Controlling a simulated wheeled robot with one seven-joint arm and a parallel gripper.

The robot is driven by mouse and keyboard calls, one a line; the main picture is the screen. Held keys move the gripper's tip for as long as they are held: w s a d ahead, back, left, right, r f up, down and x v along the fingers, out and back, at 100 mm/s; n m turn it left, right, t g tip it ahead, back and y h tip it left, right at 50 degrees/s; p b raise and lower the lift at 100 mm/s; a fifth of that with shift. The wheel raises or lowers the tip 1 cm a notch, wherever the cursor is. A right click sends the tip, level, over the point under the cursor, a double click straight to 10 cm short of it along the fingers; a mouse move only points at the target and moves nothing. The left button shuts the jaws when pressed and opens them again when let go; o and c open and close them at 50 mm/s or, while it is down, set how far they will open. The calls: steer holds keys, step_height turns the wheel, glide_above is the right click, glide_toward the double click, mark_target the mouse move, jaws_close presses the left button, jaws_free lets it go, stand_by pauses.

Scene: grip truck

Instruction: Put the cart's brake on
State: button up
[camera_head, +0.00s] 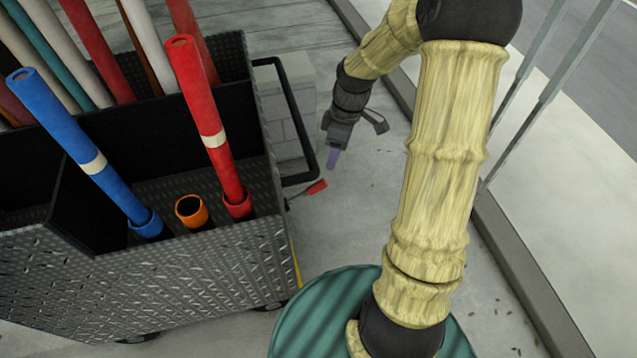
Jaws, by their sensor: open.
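The cart (185,272) is a black bin with diamond-plate walls on wheels, at the left. A small red-tipped lever (316,187) sticks out low at its right side, below the black push handle (298,120); it looks like the brake lever. My gripper (335,160) is open and empty, pointing down a little above and right of the red tip in the picture. I see a gap between them, but the depth is hard to tell. The foot of the lever is hidden behind the cart's edge.
The cart holds a blue tube (75,135), a red tube (208,120), a short orange tube (191,211) and several more poles. Grey blocks (285,130) stand behind the handle. A railing (550,85) and kerb bound the right side. The floor between is clear.

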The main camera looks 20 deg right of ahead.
mark_target(322, 181)
steer(key=w+d+n+y, duration=0.1)
steer(key=w+d+n, duration=0.1)
steer(key=w+n, duration=0.1)
steer(key=w+d+n+y+p, duration=0.1)
steer(key=shift+w+d+f+n+y, duration=0.2)
steer(key=shift+d+f+n+y, duration=0.1)
steer(key=shift+n, duration=0.1)
steer(key=p+x, duration=0.1)
steer(key=x, duration=0.4)
steer(key=p+x, duration=0.1)
steer(key=x, duration=0.5)
steer(key=p+x, duration=0.1)
steer(key=x, duration=0.5)
steer(key=shift+s+f, duration=0.15)
steer(key=shift+s, duration=0.35)
steer(key=shift+c, duration=0.7)
steer(key=shift+g, duration=0.3)
jaws_close()
